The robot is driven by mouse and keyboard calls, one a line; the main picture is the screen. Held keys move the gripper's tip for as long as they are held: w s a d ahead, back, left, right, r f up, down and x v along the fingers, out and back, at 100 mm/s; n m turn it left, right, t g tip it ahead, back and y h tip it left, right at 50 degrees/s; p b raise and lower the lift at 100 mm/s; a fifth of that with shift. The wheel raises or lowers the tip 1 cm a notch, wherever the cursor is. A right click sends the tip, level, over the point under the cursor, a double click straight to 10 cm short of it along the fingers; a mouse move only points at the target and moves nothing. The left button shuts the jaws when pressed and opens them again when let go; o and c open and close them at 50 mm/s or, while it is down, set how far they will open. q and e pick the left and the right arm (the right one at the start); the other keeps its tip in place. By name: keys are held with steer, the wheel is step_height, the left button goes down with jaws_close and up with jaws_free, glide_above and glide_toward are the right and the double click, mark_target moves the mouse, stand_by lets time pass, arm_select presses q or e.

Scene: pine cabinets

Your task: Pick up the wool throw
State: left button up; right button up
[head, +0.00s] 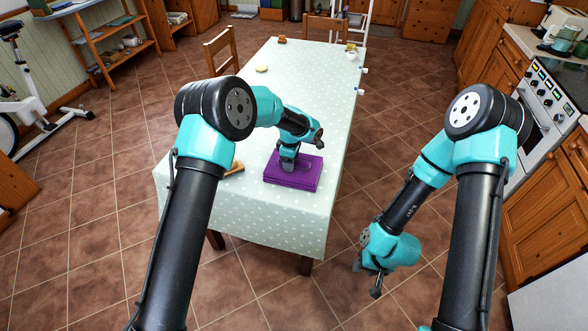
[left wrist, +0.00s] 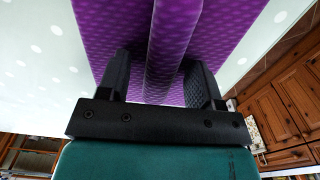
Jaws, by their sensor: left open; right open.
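The wool throw (head: 305,174) is a folded purple bundle lying on the near part of the table. My left gripper (head: 288,160) is over the throw's left part, pointing down at it. In the left wrist view the open fingers of my left gripper (left wrist: 160,85) stand either side of a raised purple fold of the throw (left wrist: 172,45). I cannot tell whether the fingers touch it. My right gripper (head: 372,275) is open and empty, hanging low to the right of the table, away from the throw. Its fingertips are small in the head view.
The table (head: 300,110) has a pale dotted cloth. A wooden-looking item (head: 236,168) lies left of the throw, partly behind my left arm. A yellow round item (head: 262,68) and a cup (head: 351,55) are further back. The table's middle is clear. Chairs stand around the far end.

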arm_select(q)
steer(key=shift+c, duration=0.4)
jaws_close()
stand_by(0.4)
steer(key=shift+r, duration=0.15)
steer(key=shift+r, duration=0.3)
step_height(320, 180, up, 3)
steer(key=shift+f, duration=0.1)
steer(key=s+r, duration=0.1)
steer(key=s, duration=1.5)
steer(key=shift+r, duration=0.15)
steer(key=shift+d, duration=0.1)
